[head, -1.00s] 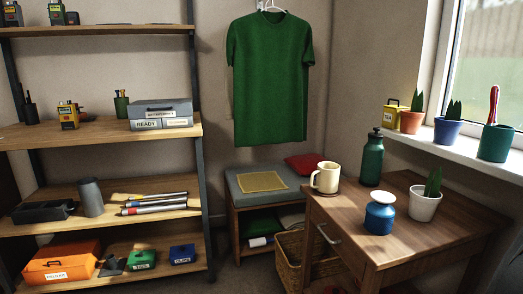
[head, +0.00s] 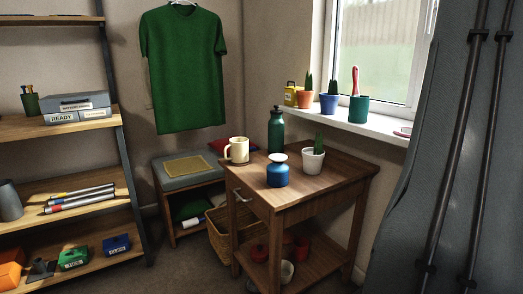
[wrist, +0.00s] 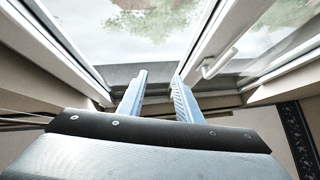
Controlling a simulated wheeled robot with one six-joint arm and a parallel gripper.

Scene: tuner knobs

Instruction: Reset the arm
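My gripper (wrist: 159,90) shows in the wrist view with its two pale blue fingers apart and nothing between them. It points toward a window (wrist: 150,35) with white frames and a handle (wrist: 218,63). My gripper is not visible in the head view.
A wooden table (head: 330,168) holds a cream mug (head: 237,150), a green bottle (head: 276,130), a blue jar (head: 278,172) and a potted plant (head: 312,160). Shelves (head: 70,128) stand left. A windowsill (head: 350,124) with pots is behind the table. Floor (head: 185,265) shows free in front.

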